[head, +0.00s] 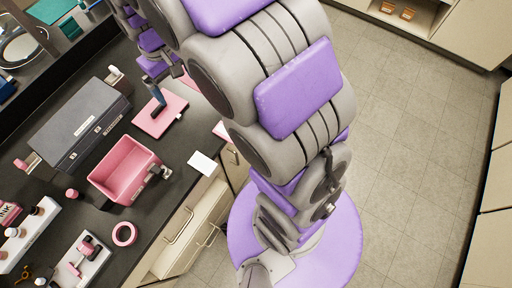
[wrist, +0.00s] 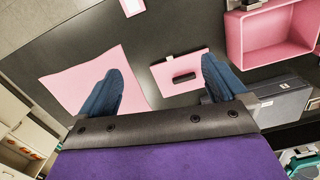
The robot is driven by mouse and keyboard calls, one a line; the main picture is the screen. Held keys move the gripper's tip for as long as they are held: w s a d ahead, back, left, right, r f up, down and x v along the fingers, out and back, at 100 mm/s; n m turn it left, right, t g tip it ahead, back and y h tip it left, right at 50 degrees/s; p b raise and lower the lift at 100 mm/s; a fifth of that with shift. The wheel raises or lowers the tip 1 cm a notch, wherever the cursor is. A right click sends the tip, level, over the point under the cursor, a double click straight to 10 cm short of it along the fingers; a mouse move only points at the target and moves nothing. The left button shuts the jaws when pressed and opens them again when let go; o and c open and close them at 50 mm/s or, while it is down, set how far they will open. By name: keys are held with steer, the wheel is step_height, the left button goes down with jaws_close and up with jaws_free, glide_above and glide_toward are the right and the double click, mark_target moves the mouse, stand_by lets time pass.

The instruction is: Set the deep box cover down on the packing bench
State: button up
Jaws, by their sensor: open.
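The deep box cover, which I take to be the flat pink plate with a dark handle (head: 153,121), appears to lie flat on the dark packing bench (head: 190,139). It also shows in the wrist view (wrist: 199,64), a little beyond and between my fingertips. My gripper (wrist: 163,66) is open and its blue fingers hold nothing visible. In the head view my gripper (head: 155,92) is over the far-left part of the cover, and one finger hides part of it. I cannot tell the exact gap between fingers and cover.
An open pink box (head: 112,186) stands nearby, with a dark grey case (head: 65,118) behind it. A pink sheet (wrist: 75,82) lies beside the cover. A white card (head: 202,163) lies near the bench edge. Small items crowd the lower left. The floor at right is clear.

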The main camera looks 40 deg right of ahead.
steer(key=s+d+r+m, duration=0.1)
steer(key=s+d, duration=0.1)
steer(key=s, duration=1.2)
steer(key=s+d+r+m+g, duration=0.1)
steer(key=s+d, duration=0.2)
steer(key=s, duration=1)
steer(key=shift+s+m, duration=0.3)
steer(key=shift+s, duration=0.1)
